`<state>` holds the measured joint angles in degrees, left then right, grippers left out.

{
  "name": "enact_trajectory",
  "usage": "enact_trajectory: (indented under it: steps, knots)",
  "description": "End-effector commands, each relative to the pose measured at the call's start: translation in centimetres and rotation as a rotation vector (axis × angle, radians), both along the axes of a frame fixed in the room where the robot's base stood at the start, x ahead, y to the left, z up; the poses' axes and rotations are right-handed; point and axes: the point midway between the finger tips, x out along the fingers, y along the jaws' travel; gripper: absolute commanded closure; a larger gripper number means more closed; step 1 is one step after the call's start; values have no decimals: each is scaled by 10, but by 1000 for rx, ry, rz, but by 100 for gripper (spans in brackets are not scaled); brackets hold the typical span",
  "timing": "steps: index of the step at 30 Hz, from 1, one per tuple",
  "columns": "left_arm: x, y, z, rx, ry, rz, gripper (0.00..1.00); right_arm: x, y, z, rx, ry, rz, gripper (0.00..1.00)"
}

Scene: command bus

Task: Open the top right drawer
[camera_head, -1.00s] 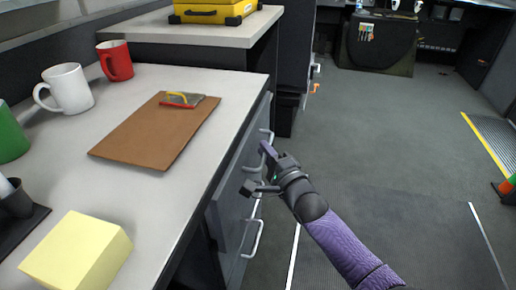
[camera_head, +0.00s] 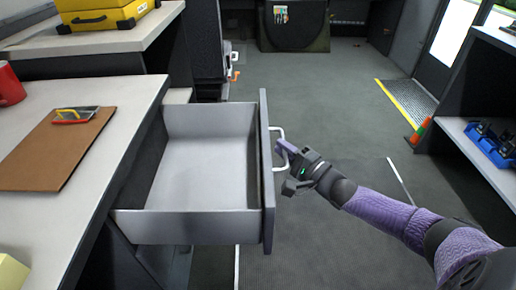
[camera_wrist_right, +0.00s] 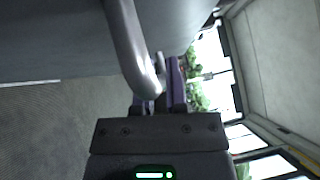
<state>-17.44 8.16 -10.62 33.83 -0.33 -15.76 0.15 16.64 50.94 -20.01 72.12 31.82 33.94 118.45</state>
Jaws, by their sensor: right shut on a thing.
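The top right drawer (camera_head: 195,226) is pulled well out from under the grey counter (camera_head: 127,112), and its inside looks empty. Its grey front panel (camera_head: 267,175) faces right and carries a light metal bar handle (camera_head: 279,133). My right gripper (camera_head: 284,168) is at this handle, shut on it, with the arm reaching in from the lower right. In the right wrist view the handle (camera_wrist_right: 128,45) runs down to the jaws (camera_wrist_right: 168,95), beside the drawer front. The exact finger contact is partly hidden. My left gripper is not in view.
A brown clipboard (camera_head: 50,150), part of a red mug (camera_head: 10,84) and a yellow block (camera_head: 12,273) are on the counter. A yellow case (camera_head: 100,14) sits on the far counter. A shelf with a blue bin (camera_head: 490,144) is at right. Open floor (camera_head: 330,105) lies beyond my arm.

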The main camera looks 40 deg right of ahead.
Motion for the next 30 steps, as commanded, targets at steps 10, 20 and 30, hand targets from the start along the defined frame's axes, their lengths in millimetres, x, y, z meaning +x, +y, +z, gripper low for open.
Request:
enact_trajectory:
  steps: [10,20,30]
  knots:
    - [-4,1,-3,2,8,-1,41,-30,-44,-2,-3,5,-1,100]
    - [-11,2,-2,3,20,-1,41,-37,-54,-1,0,3,0,100]
    - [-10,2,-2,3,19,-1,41,-37,-54,-1,0,3,0,71]
